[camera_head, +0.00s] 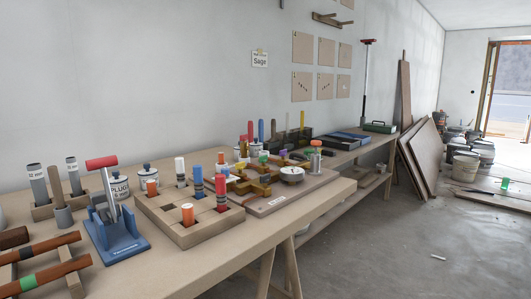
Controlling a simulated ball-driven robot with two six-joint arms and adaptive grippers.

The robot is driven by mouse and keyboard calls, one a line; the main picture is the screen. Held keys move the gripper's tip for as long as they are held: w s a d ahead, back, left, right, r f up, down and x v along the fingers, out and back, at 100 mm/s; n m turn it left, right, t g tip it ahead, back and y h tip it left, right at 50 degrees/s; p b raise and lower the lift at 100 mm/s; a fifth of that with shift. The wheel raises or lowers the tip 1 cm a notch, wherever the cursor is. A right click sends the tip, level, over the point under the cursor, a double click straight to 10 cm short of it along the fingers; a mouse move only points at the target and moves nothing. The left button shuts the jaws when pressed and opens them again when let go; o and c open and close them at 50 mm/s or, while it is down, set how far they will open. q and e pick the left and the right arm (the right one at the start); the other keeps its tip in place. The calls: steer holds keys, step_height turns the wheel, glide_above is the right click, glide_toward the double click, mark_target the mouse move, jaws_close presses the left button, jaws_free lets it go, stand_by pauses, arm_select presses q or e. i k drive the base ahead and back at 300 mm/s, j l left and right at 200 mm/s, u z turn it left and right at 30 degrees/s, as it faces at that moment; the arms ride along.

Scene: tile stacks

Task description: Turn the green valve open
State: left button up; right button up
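A board (268,207) on the workbench carries brass valve fittings (252,186) and a round white gauge (292,174). A small green part (263,157) shows at the back of these fittings, close to a purple one (283,153). It looks like a valve handle, but it is too small and too far off to tell its shape or how far it is turned. Neither of my grippers is in view.
Left of the board stand a wooden block tray (182,236) with coloured pegs and a blue lever press (117,241) with a red handle. Open floor (400,250) lies right of the bench (215,258).

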mark_target(263, 158)
steer(key=i+l+u, duration=0.1)
steer(key=u, duration=0.3)
steer(key=l+u, duration=0.2)
steer(key=u, duration=0.15)
steer(key=i+l+u, duration=0.1)
steer(key=u, duration=0.3)
steer(key=l+u, duration=0.35)
